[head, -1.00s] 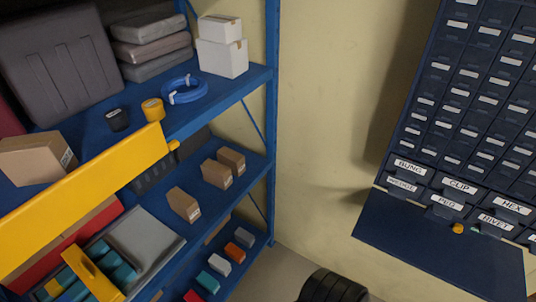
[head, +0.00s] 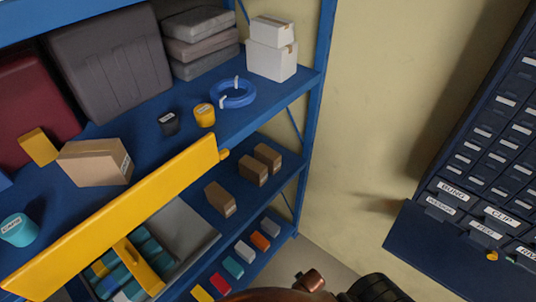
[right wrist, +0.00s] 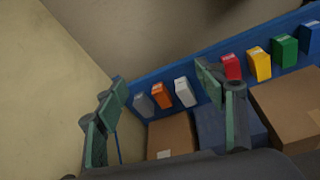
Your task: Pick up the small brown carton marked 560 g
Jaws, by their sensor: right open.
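Three small brown cartons stand on the middle shelf in the head view: a front one (head: 220,198), a middle one (head: 253,170) and a back one (head: 267,155). Their labels are too small to read, so I cannot tell which is marked 560 g. A larger brown carton (head: 95,162) with a white label sits on the upper shelf. My right gripper (right wrist: 162,82) is open and empty in the right wrist view, above a shelf with small coloured boxes. Two brown boxes, a left one (right wrist: 170,135) and a right one (right wrist: 285,105), lie beyond its fingers. My left gripper is not in view.
A yellow bar (head: 120,215) runs along the upper shelf's front. Several coloured boxes, one orange (head: 260,241), line the lower shelf. A blue shelf post (head: 315,110) stands at the right end. A dark drawer cabinet (head: 480,190) is at right, with open floor and wall between.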

